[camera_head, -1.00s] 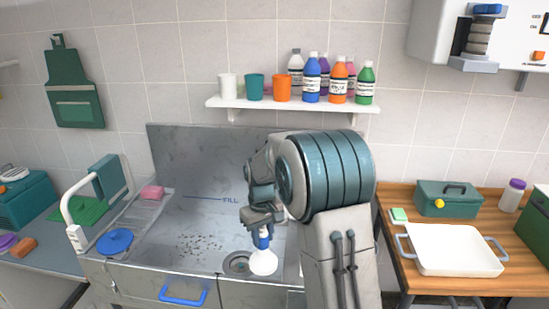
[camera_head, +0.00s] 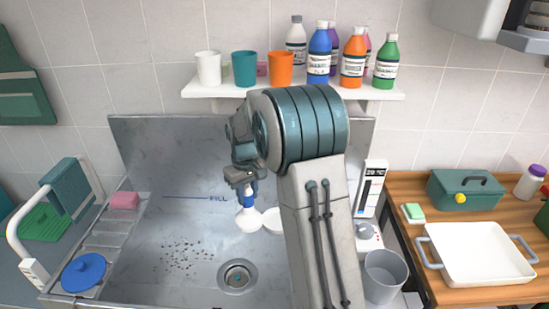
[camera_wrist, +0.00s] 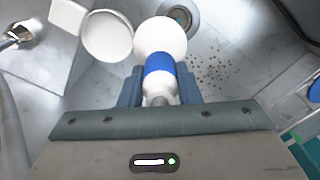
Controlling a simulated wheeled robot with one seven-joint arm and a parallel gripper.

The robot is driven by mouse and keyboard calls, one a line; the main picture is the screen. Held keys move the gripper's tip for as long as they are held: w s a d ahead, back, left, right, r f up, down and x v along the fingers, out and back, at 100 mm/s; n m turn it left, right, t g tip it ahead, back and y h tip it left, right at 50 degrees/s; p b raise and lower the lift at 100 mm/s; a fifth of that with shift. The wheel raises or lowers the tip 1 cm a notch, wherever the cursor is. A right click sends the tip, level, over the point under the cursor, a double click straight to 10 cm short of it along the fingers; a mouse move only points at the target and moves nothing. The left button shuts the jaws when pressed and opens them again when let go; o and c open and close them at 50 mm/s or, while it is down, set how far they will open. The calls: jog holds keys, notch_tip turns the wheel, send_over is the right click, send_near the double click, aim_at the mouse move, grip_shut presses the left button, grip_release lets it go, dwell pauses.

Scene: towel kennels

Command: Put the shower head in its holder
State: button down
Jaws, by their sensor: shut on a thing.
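The shower head, white with a blue band, shows in the head view (camera_head: 248,214) and in the wrist view (camera_wrist: 160,45). My gripper (camera_head: 245,183) is shut on it at the blue part and holds it above the steel basin, with its wide white end pointing down. In the wrist view my gripper's fingers (camera_wrist: 160,88) sit on both sides of the blue band. A white round piece (camera_wrist: 107,36) is close beside the shower head; it also shows in the head view (camera_head: 273,220), partly hidden by my arm. I cannot tell surely that it is the holder.
The basin (camera_head: 190,225) has dark specks and a drain (camera_head: 238,277). A shelf (camera_head: 292,88) with cups and bottles is on the wall above my arm. A grey bucket (camera_head: 384,276) stands right of my arm. A white tray (camera_head: 478,252) is on the wooden table.

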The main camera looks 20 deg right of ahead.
jog(key=w+d+r+m+p, duration=0.1)
jog(key=d+r+p, duration=0.15)
jog(key=d, duration=0.25)
jog(key=w+d+r+m+p, duration=0.1)
jog(key=w+d+r, duration=0.15)
jog(key=d, duration=0.25)
notch_tip(320, 180, down, 10)
jog(key=b, duration=0.7)
jog(key=shift+s+d, duration=0.15)
jog(key=shift+s, duration=0.3)
jog(key=shift+s+f+b, duration=0.15)
jog(key=shift+f+b, duration=0.2)
dwell(0.6)
jog(key=c, duration=1)
grip_release()
jog(key=shift+o, duration=0.2)
notch_tip(320, 180, up, 14)
jog(key=b, duration=0.1)
jog(key=shift+f, duration=0.1)
